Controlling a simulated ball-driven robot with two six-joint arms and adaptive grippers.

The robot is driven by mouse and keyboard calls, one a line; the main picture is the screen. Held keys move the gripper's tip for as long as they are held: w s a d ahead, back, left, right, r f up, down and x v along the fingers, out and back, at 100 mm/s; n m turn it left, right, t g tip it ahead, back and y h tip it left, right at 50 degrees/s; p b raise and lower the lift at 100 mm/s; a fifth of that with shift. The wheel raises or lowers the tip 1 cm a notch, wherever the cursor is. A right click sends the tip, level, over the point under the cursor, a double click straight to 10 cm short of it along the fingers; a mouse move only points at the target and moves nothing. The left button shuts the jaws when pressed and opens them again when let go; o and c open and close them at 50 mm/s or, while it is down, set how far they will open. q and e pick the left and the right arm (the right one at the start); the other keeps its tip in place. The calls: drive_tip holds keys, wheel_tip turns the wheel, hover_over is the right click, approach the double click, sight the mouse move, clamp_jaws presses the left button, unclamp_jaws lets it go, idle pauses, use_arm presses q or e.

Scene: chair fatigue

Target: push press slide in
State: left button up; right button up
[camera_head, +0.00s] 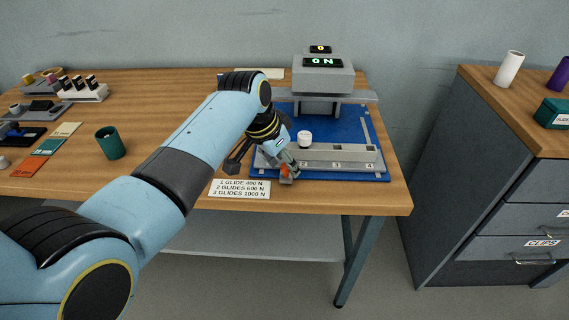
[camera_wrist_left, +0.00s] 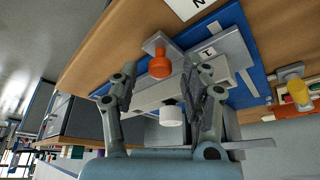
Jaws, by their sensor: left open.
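The press (camera_head: 322,75) stands on a blue mat (camera_head: 375,140) and its green display reads "0 N". An orange knob (camera_head: 286,170) on a grey block is at the rail's front left end. My left gripper (camera_head: 282,160) is open at this knob and partly hides it. In the left wrist view the orange knob (camera_wrist_left: 160,66) shows between the spread fingers; I cannot tell whether they touch it. My right gripper is not in view.
A white card (camera_head: 241,188) listing glide loads lies at the table's front edge. A green cup (camera_head: 110,143), coloured cards and small racks stand at the left. A grey drawer cabinet (camera_head: 500,180) stands right of the table, across a gap.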

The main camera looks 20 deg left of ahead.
use_arm(q)
drive_tip(key=shift+w+d+f, duration=0.1)
drive_tip(key=shift+f, duration=0.15)
clamp_jaws()
idle(0.3)
